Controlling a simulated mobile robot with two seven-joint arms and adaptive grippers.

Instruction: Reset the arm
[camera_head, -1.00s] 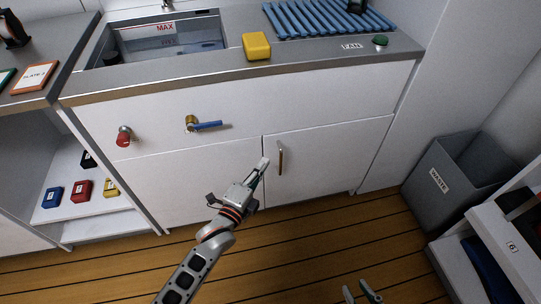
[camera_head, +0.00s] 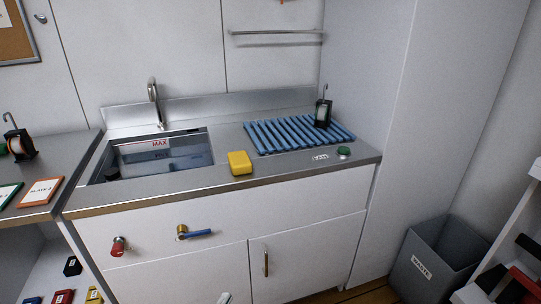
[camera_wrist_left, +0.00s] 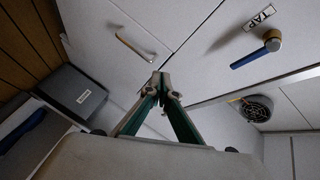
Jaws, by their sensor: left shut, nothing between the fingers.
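My left gripper (camera_head: 225,298) shows only as a pale tip at the bottom edge of the head view, in front of the white cabinet doors. In the left wrist view the left gripper (camera_wrist_left: 160,80) is shut with its green-sided fingers together and nothing between them. The fingertips appear just below the metal door handle (camera_wrist_left: 137,47) in that picture; whether they touch it I cannot tell. The rest of the left arm is hidden below the head view. My right gripper is not in view.
The sink counter holds a yellow sponge (camera_head: 240,162) and a blue drying rack (camera_head: 297,133). A blue lever valve (camera_head: 194,233) and red knob (camera_head: 118,246) stick out from the cabinet front. A grey waste bin (camera_head: 437,262) stands at right.

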